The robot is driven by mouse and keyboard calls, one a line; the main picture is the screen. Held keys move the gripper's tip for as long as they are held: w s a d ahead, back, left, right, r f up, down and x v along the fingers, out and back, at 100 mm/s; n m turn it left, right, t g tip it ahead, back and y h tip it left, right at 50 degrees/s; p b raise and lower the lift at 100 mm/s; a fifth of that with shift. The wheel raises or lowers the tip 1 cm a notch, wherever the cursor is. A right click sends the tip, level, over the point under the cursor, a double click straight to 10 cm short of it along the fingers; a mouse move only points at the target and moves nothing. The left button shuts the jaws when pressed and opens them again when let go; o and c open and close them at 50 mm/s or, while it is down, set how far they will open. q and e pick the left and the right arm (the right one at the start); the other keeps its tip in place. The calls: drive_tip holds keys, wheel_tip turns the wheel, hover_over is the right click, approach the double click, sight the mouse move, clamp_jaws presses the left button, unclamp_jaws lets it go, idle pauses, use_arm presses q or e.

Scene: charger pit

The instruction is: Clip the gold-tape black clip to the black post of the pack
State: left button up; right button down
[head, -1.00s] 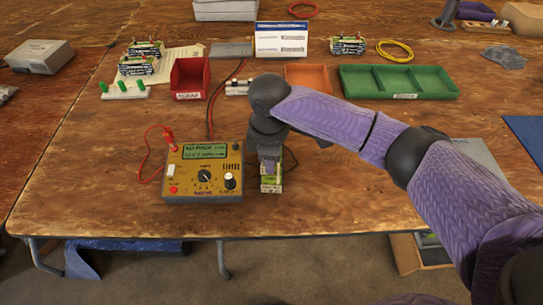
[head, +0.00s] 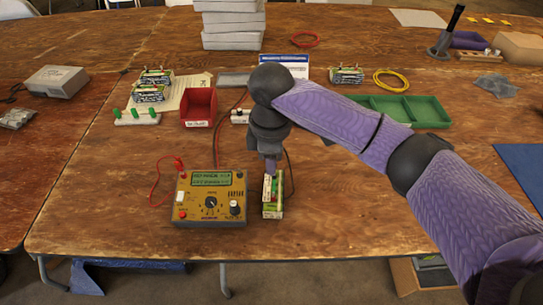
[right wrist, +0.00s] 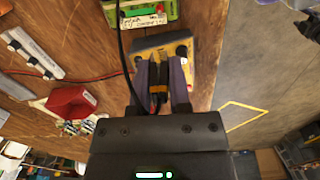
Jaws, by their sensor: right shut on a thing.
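The pack (head: 273,197), a small green and white block, stands on the table right of the yellow meter (head: 211,199). My right gripper (head: 270,168) points down just behind and above the pack and covers part of its far end. In the right wrist view, the right gripper (right wrist: 162,75) is shut on the black clip with gold tape (right wrist: 159,88). The pack (right wrist: 141,16) shows at the top of that view, ahead of the fingertips and apart from the clip. Its black post cannot be made out. My left gripper is not in view.
A black lead (right wrist: 122,50) runs past the right gripper. A red lead (head: 153,186) loops left of the meter. Behind stand a red bin (head: 199,107), a green tray (head: 419,111) and other packs (head: 345,75). The table right of the pack is clear.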

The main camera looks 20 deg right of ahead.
drive_tip(key=w+d+f+m+p, duration=0.2)
drive_tip(key=w+m+p, duration=0.3)
drive_tip(key=m, duration=1.3)
drive_tip(key=shift+w+d+f, duration=0.25)
drive_tip(key=shift+w+d, duration=0.05)
drive_tip(key=shift+w, duration=0.15)
